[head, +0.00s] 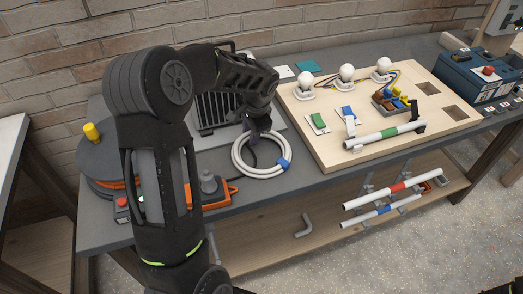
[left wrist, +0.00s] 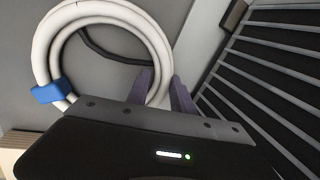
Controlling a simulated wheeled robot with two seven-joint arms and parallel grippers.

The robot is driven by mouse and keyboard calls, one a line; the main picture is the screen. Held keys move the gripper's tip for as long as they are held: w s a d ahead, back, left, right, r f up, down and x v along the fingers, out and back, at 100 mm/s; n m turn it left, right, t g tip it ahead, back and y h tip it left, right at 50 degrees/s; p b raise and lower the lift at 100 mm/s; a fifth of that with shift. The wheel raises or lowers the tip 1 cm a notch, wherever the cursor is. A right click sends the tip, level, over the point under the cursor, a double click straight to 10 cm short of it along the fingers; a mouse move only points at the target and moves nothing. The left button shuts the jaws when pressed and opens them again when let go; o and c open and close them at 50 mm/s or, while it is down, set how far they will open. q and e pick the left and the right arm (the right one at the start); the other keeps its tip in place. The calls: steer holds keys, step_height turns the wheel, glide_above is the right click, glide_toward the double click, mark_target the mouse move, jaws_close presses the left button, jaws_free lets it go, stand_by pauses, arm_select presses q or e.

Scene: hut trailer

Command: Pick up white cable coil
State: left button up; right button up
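The white cable coil (head: 243,163) lies on the grey bench top, with a blue band (head: 284,163) on its right side. My left gripper (head: 262,137) is over the coil's far edge. In the left wrist view, the coil (left wrist: 41,50) fills the upper left, and one side of its ring passes between the two purple-grey fingers of the left gripper (left wrist: 163,90). The fingers stand apart, with a gap around the cable. Whether either finger touches the cable is hard to tell.
A black grille (head: 215,110) stands behind the coil, close to the left gripper. A wooden board (head: 330,150) with bulbs and a white tube is to the right.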

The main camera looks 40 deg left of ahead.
arm_select(q)
steer(key=shift+c, duration=0.3)
jaws_close()
stand_by(1.2)
